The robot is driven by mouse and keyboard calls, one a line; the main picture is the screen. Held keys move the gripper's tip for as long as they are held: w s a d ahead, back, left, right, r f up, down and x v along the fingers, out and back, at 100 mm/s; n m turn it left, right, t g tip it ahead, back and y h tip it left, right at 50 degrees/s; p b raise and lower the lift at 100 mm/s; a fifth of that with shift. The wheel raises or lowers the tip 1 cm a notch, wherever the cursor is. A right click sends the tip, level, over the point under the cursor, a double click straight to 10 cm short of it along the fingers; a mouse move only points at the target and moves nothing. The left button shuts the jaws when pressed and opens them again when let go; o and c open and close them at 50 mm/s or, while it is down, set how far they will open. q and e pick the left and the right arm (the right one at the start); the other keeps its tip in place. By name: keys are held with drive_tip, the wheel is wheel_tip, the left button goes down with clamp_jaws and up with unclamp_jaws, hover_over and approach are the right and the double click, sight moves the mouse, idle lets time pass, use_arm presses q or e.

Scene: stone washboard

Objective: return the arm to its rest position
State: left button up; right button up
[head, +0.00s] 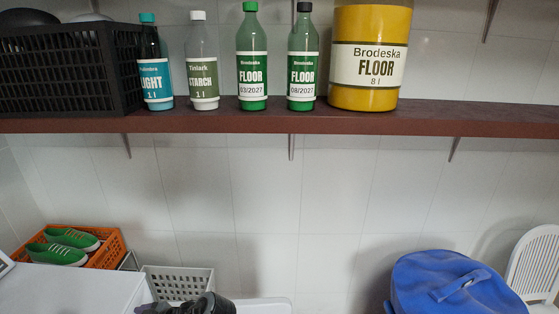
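Neither of my grippers can be made out in the head view, and no arm is seen reaching to the shelf. A black shape (205,304) is cut off by the bottom edge, left of the middle. I cannot tell whether it is part of me or a thing of the place.
A brown shelf (345,120) spans the wall, bearing a black crate (65,75), several bottles (252,60) and a yellow canister (370,65). Below are an orange crate (112,248) with green shoes (58,254), a white basket (178,280), a blue bag (450,285) and a white chair (537,262).

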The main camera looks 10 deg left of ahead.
use_arm(q)
drive_tip(key=a+f+m+t+h, duration=0.1)
drive_tip(key=a+m+t, duration=0.3)
drive_tip(key=a+t, duration=0.3)
drive_tip(key=s+d+f+m+t+h, duration=0.1)
drive_tip(key=s+d+m+t+h, duration=0.2)
drive_tip(key=d+m, duration=0.45)
drive_tip(key=s+d+f+m+h, duration=0.2)
drive_tip(key=d+m+h, duration=0.3)
drive_tip(key=d, duration=0.6)
drive_tip(key=s+d+f+m+g+h, duration=0.1)
drive_tip(key=s+d+m+g+h, duration=0.15)
drive_tip(key=s+d, duration=0.6)
drive_tip(key=s+d+m+g+h, duration=0.2)
drive_tip(key=s+d+m, duration=0.25)
drive_tip(key=s, duration=0.65)
wheel_tip(320, 180, up, 23)
drive_tip(key=w+n+p, duration=0.1)
drive_tip(key=p, duration=2.2)
drive_tip(key=shift+w+r, duration=0.15)
drive_tip(key=shift+r, duration=0.05)
use_arm(e)
wheel_tip(320, 180, up, 23)
drive_tip(key=a, duration=0.1)
drive_tip(key=shift+s+a, duration=0.25)
drive_tip(key=shift+a, duration=0.15)
use_arm(q)
drive_tip(key=shift+a, duration=0.1)
use_arm(e)
drive_tip(key=shift+r, duration=0.1)
